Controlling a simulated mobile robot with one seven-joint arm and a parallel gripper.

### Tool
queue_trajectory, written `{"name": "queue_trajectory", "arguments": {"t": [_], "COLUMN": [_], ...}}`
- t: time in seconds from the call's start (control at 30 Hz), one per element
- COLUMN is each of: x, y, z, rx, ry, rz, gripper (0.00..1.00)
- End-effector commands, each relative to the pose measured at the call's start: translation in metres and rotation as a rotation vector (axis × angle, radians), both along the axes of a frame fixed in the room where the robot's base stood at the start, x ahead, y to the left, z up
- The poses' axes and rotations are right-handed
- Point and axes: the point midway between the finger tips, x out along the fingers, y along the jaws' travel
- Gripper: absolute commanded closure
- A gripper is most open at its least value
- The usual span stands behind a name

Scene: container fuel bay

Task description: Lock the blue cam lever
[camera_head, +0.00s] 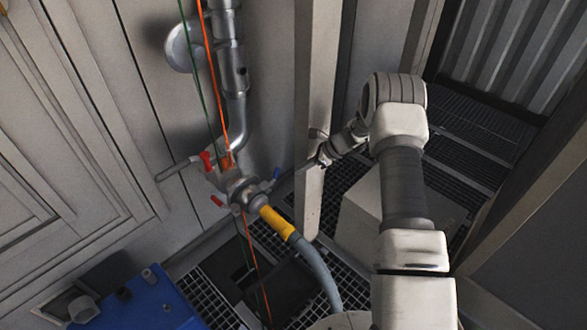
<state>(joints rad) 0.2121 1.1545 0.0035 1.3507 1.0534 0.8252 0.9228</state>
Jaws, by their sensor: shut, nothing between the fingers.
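The blue cam lever (276,173) sticks out from the right side of the metal coupling (240,190) at the lower end of the pipe. It is small here, and its exact angle is hard to tell. My gripper (319,160) is shut and empty to the right of the lever, apart from it, in front of the pale upright post. A yellow hose end (277,222) joins the coupling from below right, with a grey hose (318,272) running down from it.
Red handles (206,160) sit on the coupling's left side. Green and orange lines (222,113) hang in front of the pipe (232,70). The post (316,80) stands close to my gripper. A blue case (150,303) is at lower left, and a grey box (375,225) stands under my arm.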

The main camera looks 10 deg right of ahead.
Motion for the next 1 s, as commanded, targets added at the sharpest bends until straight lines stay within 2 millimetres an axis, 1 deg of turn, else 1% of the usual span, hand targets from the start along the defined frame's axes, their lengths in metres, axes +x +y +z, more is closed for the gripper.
{"name": "queue_trajectory", "arguments": {"t": [0.03, 0.1, 0.2, 0.33, 0.5, 0.87, 1.0], "x": [-0.001, -0.005, -0.008, -0.012, -0.015, -0.015, -0.015], "y": [-0.008, -0.018, -0.03, -0.041, -0.048, -0.049, -0.048], "z": [0.016, 0.027, 0.042, 0.055, 0.062, 0.062, 0.062], "rx": [0.0, 0.0, 0.0, 0.0, 0.001, 0.0, -0.016], "ry": [-0.005, -0.003, -0.002, -0.002, -0.001, -0.003, -0.032], "rz": [-0.001, 0.0, -0.001, 0.001, 0.002, 0.003, 0.029], "gripper": [1.0, 1.0, 1.0, 1.0, 1.0, 1.0, 1.0]}}
